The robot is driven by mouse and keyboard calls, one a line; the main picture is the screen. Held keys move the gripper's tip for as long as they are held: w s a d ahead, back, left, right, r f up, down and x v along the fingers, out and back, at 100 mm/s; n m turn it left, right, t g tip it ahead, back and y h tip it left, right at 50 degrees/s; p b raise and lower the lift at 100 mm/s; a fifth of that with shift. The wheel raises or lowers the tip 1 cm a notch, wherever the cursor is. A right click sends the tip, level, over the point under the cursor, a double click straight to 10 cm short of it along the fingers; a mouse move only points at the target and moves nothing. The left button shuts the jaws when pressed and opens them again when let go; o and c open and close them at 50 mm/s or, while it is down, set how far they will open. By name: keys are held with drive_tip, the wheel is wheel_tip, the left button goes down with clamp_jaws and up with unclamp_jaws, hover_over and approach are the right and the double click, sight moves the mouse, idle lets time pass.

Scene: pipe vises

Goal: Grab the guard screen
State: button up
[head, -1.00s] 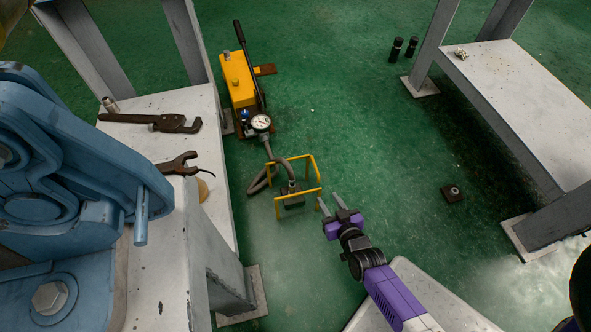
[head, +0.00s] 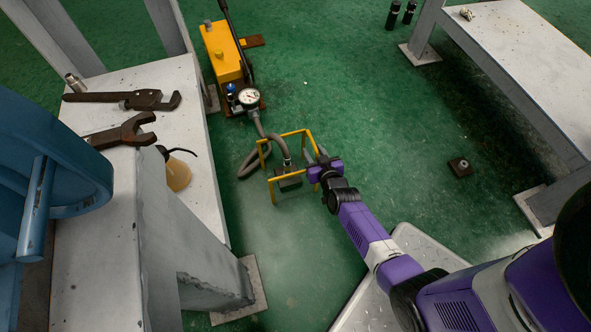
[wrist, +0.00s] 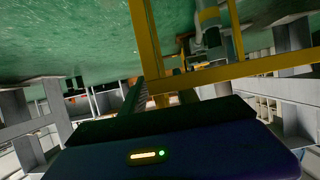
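The guard screen (head: 284,135) is a yellow open frame standing on the green floor around a hose and a small dark fitting. My gripper (head: 316,152) is at its right side, with the fingers reaching beside or over the frame. In the wrist view the guard screen's yellow post (wrist: 148,45) and bar lie close in front of the gripper. The fingers look apart, with yellow bars near and partly between them. I cannot tell whether they touch.
A workbench (head: 180,85) with rusty wrenches is at left. Another bench (head: 520,55) is at right. A small dark block (head: 460,167) lies on the otherwise open floor.

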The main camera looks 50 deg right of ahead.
clamp_jaws()
idle(1.4)
drive_tip(key=shift+r, duration=0.15)
